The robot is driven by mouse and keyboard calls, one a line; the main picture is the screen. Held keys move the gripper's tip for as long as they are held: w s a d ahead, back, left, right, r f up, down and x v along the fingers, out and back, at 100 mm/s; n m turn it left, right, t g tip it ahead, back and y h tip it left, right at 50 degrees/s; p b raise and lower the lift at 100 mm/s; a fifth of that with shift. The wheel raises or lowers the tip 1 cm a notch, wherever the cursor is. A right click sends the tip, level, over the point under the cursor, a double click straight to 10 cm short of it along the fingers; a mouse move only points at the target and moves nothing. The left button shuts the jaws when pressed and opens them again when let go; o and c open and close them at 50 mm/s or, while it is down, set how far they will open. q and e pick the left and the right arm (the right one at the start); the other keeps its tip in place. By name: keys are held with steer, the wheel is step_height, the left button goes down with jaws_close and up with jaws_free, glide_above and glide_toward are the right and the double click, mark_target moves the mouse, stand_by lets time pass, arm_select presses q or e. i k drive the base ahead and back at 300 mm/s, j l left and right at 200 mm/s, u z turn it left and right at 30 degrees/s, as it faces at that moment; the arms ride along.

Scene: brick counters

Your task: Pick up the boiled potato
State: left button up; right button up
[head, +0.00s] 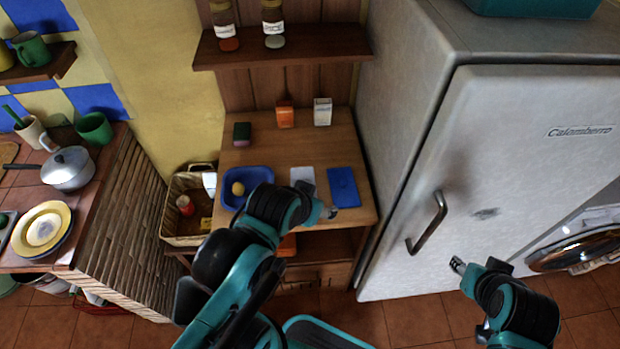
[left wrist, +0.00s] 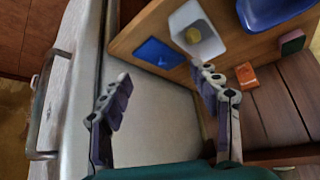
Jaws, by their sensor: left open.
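A yellow, rounded potato-like thing (head: 238,188) lies in a blue tub (head: 262,174) on the wooden shelf unit in the head view. In the left wrist view, a yellowish round thing (left wrist: 193,35) lies in a white container (left wrist: 208,46); I cannot tell which is the boiled potato. The blue tub (left wrist: 275,12) is cut off there at the top right. My left gripper (head: 328,213) is open and empty, near the front right of the wooden top; its spread fingers show in the left wrist view (left wrist: 165,92). My right gripper (head: 458,265) is in front of the fridge, its jaws unclear.
A flat blue lid (head: 343,187) lies right of the white container (head: 303,176). An orange box (head: 285,115), a white carton (head: 322,111) and a green-red sponge (head: 242,133) stand behind. The fridge (head: 480,150) closes off the right side; a basket (head: 180,222) stands left.

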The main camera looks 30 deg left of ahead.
mark_target(238, 189)
steer(key=k+u, duration=0.15)
steer(key=u, duration=1.4)
